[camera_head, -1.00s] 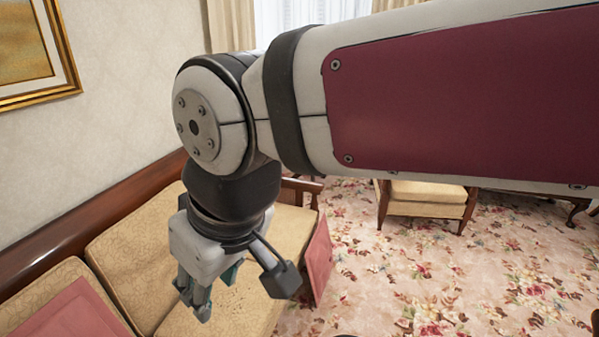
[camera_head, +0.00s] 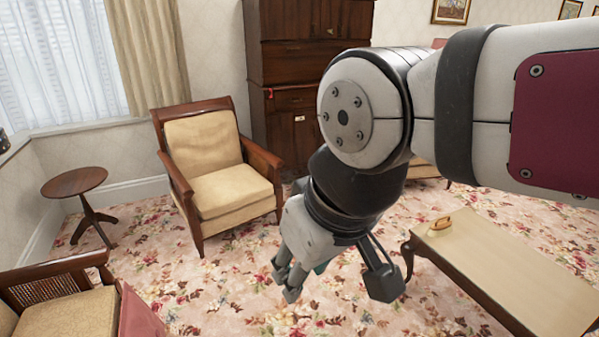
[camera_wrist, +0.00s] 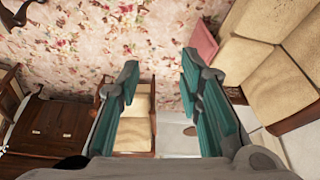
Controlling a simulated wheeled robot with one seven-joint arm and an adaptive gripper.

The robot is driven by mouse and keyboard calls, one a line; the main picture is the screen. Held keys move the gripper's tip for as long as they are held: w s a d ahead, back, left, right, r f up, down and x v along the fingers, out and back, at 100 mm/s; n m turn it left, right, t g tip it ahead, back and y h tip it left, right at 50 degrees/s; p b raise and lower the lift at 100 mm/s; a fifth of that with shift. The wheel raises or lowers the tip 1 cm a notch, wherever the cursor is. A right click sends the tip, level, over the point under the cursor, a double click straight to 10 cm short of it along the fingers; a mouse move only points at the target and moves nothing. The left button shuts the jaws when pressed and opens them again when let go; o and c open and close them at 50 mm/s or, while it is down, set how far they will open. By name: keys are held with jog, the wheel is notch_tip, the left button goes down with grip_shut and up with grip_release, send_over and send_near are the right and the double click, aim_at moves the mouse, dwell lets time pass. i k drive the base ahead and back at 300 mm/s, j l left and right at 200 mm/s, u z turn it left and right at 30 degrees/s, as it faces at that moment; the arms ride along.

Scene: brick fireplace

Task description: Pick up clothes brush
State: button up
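The tan-and-brown object cannot be made out in the wrist view.
A cushioned armchair (camera_head: 216,168) stands behind my gripper, before a dark wooden cabinet (camera_head: 285,115). A round side table (camera_head: 76,182) is at the left. A sofa (camera_head: 75,312) fills the lower left corner. Floral carpet (camera_head: 215,285) lies clear between sofa and coffee table.

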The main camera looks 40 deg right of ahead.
aim_at(443, 226)
jog(key=z, duration=1.8)
jog(key=u, duration=2.8)
jog(key=l+z, duration=0.1)
jog(key=z, duration=2.75)
jog(key=i+j+z, duration=0.15)
jog(key=i+j, duration=0.25)
jog(key=i, duration=0.2)
jog(key=i+j+z, duration=0.15)
jog(key=i+j, duration=0.35)
jog(key=i, duration=0.1)
